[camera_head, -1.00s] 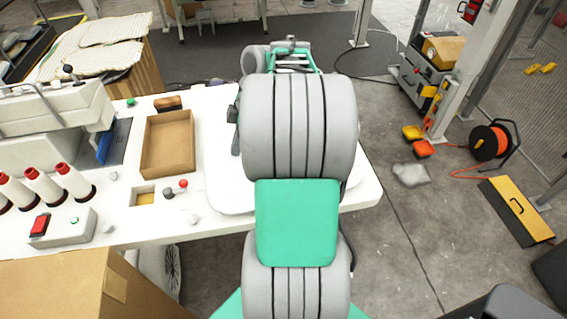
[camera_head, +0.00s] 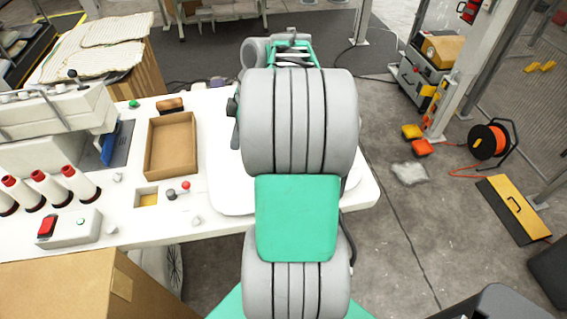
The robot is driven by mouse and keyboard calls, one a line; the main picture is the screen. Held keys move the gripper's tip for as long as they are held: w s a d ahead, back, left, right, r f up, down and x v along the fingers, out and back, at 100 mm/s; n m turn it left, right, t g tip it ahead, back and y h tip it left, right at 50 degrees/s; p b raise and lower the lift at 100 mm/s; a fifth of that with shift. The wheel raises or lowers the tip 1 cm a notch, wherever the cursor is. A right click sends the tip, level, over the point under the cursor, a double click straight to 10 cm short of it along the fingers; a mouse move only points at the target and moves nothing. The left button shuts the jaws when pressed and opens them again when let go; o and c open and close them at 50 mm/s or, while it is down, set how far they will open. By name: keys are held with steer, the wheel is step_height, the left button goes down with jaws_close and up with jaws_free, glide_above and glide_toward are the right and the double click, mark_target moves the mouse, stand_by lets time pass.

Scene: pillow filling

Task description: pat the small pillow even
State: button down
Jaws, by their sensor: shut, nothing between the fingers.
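A flat white rounded shape (camera_head: 228,200) lies on the white table (camera_head: 330,203), mostly hidden under my arm. I cannot tell whether it is the small pillow or how even its surface is. My grey and green arm reaches forward across the middle of the view and covers this part of the table. My gripper's fingers do not show; the arm's far end hides them.
On the table's left are an open cardboard tray (camera_head: 172,146), several thread cones (camera_head: 48,186), a red-switch box (camera_head: 70,230) and a sewing machine (camera_head: 50,110). A carton (camera_head: 85,285) stands at front left. An orange cable reel (camera_head: 488,141) stands on the floor at right.

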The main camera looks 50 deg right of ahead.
mark_target(236, 157)
step_height(236, 157, down, 4)
steer(key=b, duration=0.2)
steer(key=shift+r+b, duration=0.15)
steer(key=shift+b, duration=0.2)
step_height(236, 157, up, 10)
steer(key=p, duration=0.8)
